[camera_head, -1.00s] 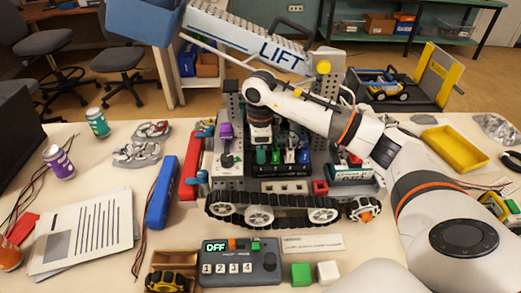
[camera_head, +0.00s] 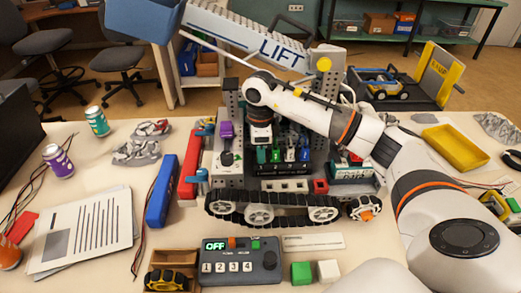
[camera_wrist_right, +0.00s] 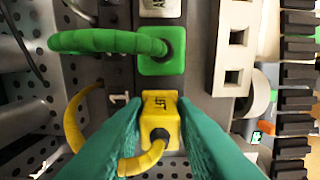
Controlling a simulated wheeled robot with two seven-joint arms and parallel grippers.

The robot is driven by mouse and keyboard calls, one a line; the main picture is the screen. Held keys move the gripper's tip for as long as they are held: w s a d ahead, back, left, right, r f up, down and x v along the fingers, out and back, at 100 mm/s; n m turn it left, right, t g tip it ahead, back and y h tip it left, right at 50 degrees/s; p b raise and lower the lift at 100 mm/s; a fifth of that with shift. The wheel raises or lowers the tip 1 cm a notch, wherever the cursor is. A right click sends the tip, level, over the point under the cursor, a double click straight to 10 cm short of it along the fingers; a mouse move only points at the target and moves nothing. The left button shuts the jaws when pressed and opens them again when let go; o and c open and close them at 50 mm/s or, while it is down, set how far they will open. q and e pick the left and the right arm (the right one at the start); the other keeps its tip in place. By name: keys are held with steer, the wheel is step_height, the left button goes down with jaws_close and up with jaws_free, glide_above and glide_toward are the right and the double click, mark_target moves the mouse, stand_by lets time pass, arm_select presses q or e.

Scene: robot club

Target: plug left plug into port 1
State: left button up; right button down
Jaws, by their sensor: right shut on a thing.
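A yellow plug (camera_wrist_right: 160,110) with a small dark label sits between the teal fingers of my right gripper (camera_wrist_right: 158,135) in the right wrist view. The fingers are shut on its sides. Its yellow cable (camera_wrist_right: 75,125) loops to the left. The plug is over the dark port strip, beside a printed "1". Whether it is fully seated cannot be told. A green plug (camera_wrist_right: 162,48) with a green cable is just above it. In the head view my right gripper (camera_head: 262,154) points down at the black port block (camera_head: 285,171); the yellow plug is hidden there. My left gripper is not in view.
Green and blue plugs (camera_head: 290,154) stand close to the gripper on the tracked robot (camera_head: 270,212). A grey lift arm (camera_head: 250,38) slopes above. A control box (camera_head: 240,262) reading OFF is in front. A yellow tray (camera_head: 453,148) lies at right.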

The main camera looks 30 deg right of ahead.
steer(key=shift+f, duration=0.15)
steer(key=c, duration=1.1)
jaws_free()
steer(key=shift+r+p, duration=1.9)
steer(key=shift+r, duration=1.2)
steer(key=shift+f, duration=0.1)
